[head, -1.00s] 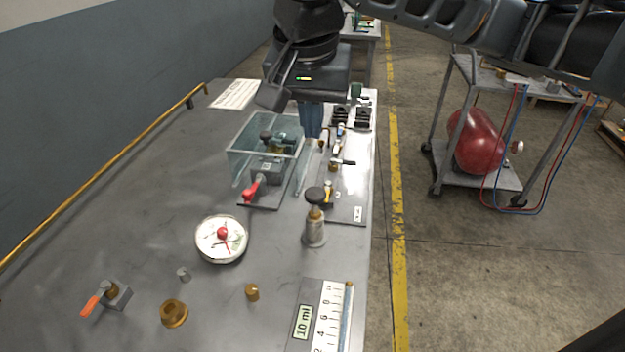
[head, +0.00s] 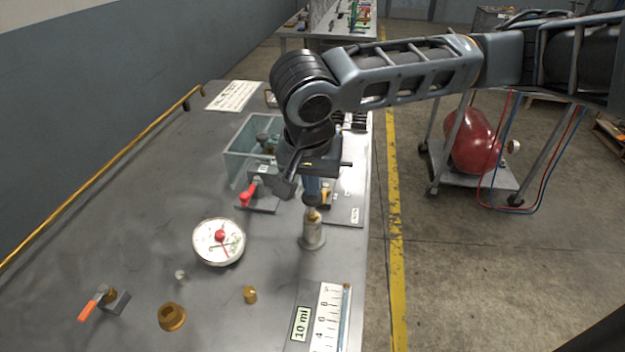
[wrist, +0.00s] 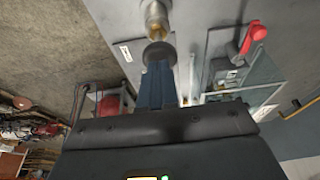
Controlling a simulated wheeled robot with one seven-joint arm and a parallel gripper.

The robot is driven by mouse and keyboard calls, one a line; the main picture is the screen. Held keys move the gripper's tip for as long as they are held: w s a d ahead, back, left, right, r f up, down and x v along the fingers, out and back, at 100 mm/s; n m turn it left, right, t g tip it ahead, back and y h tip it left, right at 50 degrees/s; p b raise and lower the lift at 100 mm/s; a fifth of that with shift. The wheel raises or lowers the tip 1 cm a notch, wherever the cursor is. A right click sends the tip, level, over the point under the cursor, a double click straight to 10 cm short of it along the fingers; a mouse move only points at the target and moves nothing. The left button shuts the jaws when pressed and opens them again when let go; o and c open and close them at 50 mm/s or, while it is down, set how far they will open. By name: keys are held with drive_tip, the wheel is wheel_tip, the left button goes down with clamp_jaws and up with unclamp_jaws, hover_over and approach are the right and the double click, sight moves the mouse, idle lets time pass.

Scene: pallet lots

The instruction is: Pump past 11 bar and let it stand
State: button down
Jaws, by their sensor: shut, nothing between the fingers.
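A small pump (head: 313,236) with a metal body, a brass stem and a black knob on top stands upright at the table's right side. My gripper (head: 312,193) points down, shut and empty, with its blue fingers just over the knob. In the wrist view the fingertips (wrist: 157,66) are at the black knob (wrist: 157,50); I cannot tell whether they touch it. A round white gauge (head: 219,243) with a red centre lies left of the pump; its reading is too small to make out. A red-handled valve (head: 247,195) sits beside a clear box (head: 240,165), partly hidden by my gripper.
A yellow rail (head: 100,197) edges the left side. A cart with a red tank (head: 474,142) stands right, across the floor.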

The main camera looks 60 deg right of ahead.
sight(313, 199)
drive_tip(key=shift+f, duration=0.1)
drive_tip(key=shift+f+b, duration=1.05)
drive_tip(key=shift+f, duration=0.75)
drive_tip(key=shift+s+f, duration=0.1)
